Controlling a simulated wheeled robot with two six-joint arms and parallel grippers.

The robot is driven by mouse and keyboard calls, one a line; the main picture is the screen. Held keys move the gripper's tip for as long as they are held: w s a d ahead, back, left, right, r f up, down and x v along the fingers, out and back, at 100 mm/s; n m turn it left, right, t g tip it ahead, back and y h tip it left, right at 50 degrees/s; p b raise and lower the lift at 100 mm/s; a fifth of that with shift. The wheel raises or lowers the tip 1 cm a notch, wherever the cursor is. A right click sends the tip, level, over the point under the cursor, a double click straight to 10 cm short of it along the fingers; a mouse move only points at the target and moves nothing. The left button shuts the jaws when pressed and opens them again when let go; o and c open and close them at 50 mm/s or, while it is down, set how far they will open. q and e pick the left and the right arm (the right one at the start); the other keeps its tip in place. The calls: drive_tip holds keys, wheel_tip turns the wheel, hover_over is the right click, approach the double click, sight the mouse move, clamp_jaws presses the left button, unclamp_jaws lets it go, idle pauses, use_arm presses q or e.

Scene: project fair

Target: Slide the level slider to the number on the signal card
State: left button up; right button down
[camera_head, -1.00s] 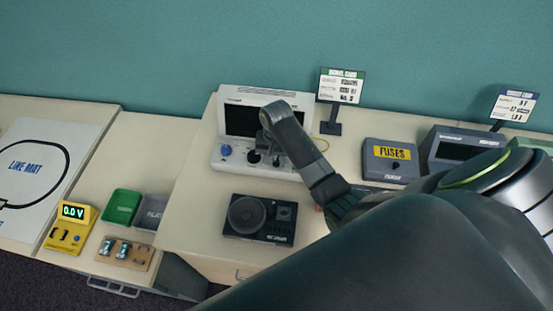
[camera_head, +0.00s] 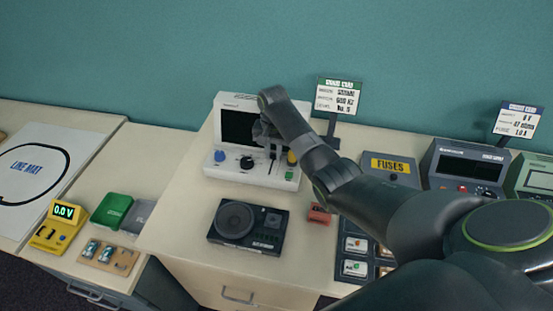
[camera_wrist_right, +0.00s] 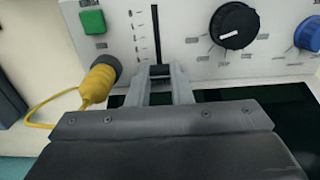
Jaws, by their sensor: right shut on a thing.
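The white signal device (camera_head: 212,157) has a dark screen, a blue knob (camera_head: 219,156), a black knob (camera_head: 246,162) and a level slider in a vertical slot (camera_wrist_right: 157,35). My right gripper (camera_wrist_right: 159,75) is shut on the dark slider handle (camera_wrist_right: 159,70), at the end of the visible slot nearest the screen. In the head view the gripper (camera_head: 270,143) is in front of the panel, and its wrist hides part of the screen. The signal card (camera_head: 339,97) stands behind the device on the right; its small print is hard to read. My left gripper is not in view.
A yellow plug (camera_wrist_right: 98,82) with a cable sits close beside the gripper, near a green button (camera_wrist_right: 92,22). A black speaker unit (camera_head: 248,227) lies in front of the device.

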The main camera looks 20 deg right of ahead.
drive_tip(key=shift+w+d, duration=0.1)
drive_tip(key=c, duration=1.5)
unclamp_jaws()
drive_tip(key=shift+w, duration=0.1)
drive_tip(key=shift+o, duration=1.1)
drive_tip(key=shift+d, duration=0.1)
drive_tip(key=shift+r, duration=0.55)
wheel_tip(320, 180, up, 16)
drive_tip(key=p, duration=0.5)
drive_tip(key=shift+r, duration=0.15)
